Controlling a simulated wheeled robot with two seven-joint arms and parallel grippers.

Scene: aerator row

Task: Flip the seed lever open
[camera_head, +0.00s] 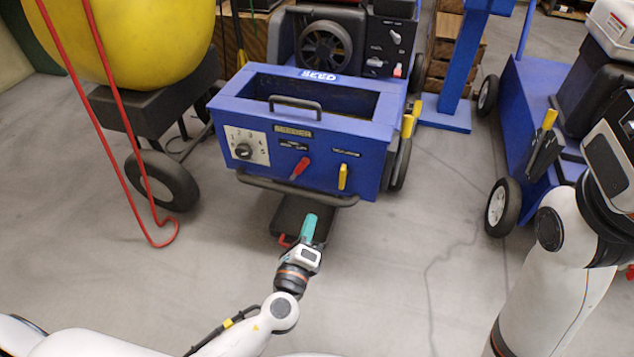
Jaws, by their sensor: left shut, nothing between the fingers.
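A blue box (222,171) marked SEED, open at the top, stands in the middle of the view. Its front face carries a slanted red lever (301,168), an upright yellow lever (343,177) and a numbered dial (243,151). The small labels above the levers are too blurred to tell which is the seed lever. My left gripper (308,229), with teal fingers, is shut and empty. In the picture it is below the box's front face, apart from both levers. My right arm stands at the right edge; its gripper is not visible.
A dark bar (290,193) runs along the box's lower front. A yellow tank (130,40) on wheels with a red hooked bar (128,180) stands left. A blue cart (530,95) stands right. The grey floor (420,260) between is clear.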

